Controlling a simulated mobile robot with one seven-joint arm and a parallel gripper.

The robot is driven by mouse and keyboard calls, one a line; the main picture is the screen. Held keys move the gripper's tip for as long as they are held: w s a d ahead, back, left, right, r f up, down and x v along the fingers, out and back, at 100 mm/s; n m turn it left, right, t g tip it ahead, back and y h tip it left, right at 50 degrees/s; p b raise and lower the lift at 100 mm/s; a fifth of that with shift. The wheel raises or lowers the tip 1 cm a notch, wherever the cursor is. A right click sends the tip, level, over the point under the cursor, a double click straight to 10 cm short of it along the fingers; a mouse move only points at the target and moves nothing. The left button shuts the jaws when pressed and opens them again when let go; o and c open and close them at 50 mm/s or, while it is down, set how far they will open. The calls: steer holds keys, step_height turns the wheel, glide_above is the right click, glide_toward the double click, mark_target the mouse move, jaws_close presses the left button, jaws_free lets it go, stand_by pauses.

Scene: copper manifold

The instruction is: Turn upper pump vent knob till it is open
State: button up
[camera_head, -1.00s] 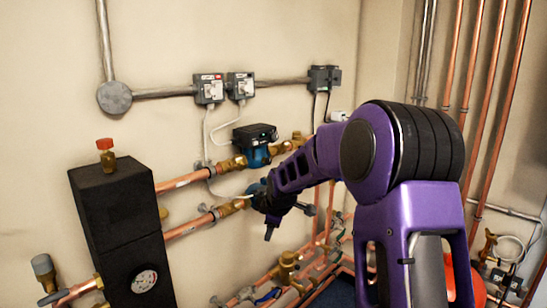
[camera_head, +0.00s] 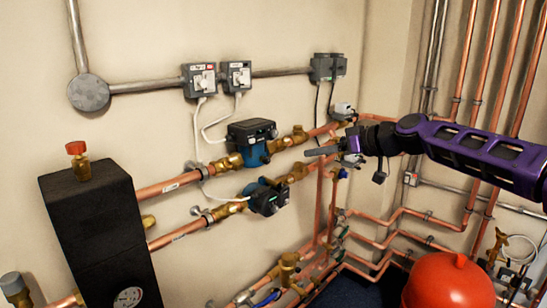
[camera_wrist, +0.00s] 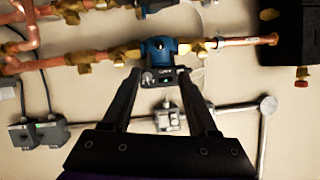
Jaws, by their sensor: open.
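The upper pump (camera_head: 254,153) has a blue body and a black control box, and sits on the upper copper pipe. It also shows upside down in the wrist view (camera_wrist: 160,48), framed between my fingertips. Small details show on its front face, but I cannot make out the vent knob or its position. My gripper (camera_head: 312,152) is to the right of the upper pump in the head view, pointing left. In the wrist view my gripper (camera_wrist: 160,78) is open, with nothing visible held between the fingers, apart from the pump.
A lower pump (camera_head: 268,199) hangs just below the upper one. Switch boxes (camera_head: 199,80) on a grey conduit are above. A black insulated block (camera_head: 95,225) is at the left, and a red vessel (camera_head: 449,283) at lower right. Open space lies in front of the pumps.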

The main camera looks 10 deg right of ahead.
mark_target(269, 159)
steer(key=x, duration=1.7)
steer(key=shift+w+r+p, duration=0.15)
steer(key=shift+p, duration=0.2)
jaws_close()
